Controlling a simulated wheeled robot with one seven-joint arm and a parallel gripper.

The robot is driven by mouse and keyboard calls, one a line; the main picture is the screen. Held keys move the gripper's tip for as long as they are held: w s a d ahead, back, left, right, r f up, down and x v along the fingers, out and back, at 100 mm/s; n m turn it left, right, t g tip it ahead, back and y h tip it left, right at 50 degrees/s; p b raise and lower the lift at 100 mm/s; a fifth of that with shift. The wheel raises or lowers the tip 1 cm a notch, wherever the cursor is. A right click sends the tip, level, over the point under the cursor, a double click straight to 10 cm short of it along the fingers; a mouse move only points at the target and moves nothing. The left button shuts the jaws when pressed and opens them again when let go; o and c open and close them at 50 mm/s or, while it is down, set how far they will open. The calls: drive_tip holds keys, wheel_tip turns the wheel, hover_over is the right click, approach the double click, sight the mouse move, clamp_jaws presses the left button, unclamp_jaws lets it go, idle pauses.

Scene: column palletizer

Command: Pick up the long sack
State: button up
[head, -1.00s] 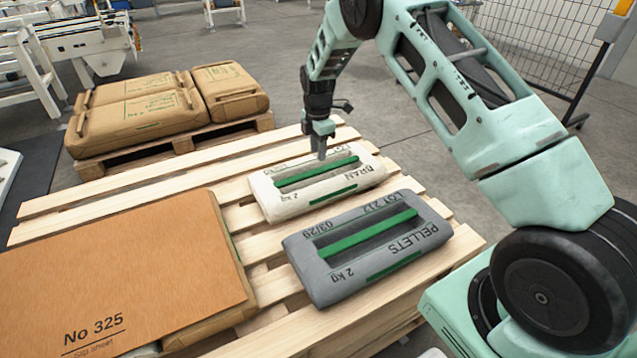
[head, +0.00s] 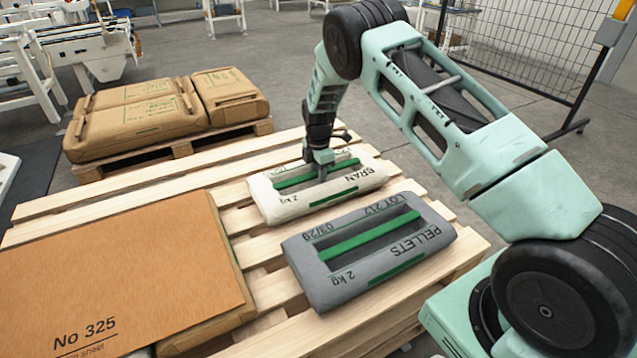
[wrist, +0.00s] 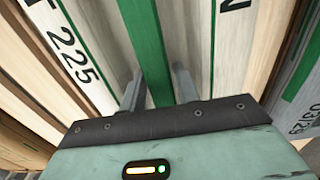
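The white BRAN sack (head: 272,206) lies on the near wooden pallet, with a green strap (head: 295,180) across its recessed top. The grey PELLETS sack (head: 330,285) lies beside it, nearer the camera, with a similar strap. The two look alike in length. My gripper (head: 321,176) points down at the BRAN sack's strap. In the wrist view, the open fingers of my gripper (wrist: 159,88) stand on either side of the green strap (wrist: 148,45), with small gaps showing. How deep the fingertips reach is hard to tell.
A brown slip sheet (head: 110,270) marked No 325 covers sacks at the pallet's left. Several brown sacks (head: 135,115) lie on a second pallet (head: 165,155) behind. Bare slats (head: 140,190) show on the near pallet. A mesh fence (head: 540,50) stands at the back right.

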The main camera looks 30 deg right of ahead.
clamp_jaws()
idle(1.2)
drive_tip(key=shift+w+r, duration=0.15)
drive_tip(key=shift+r, duration=0.1)
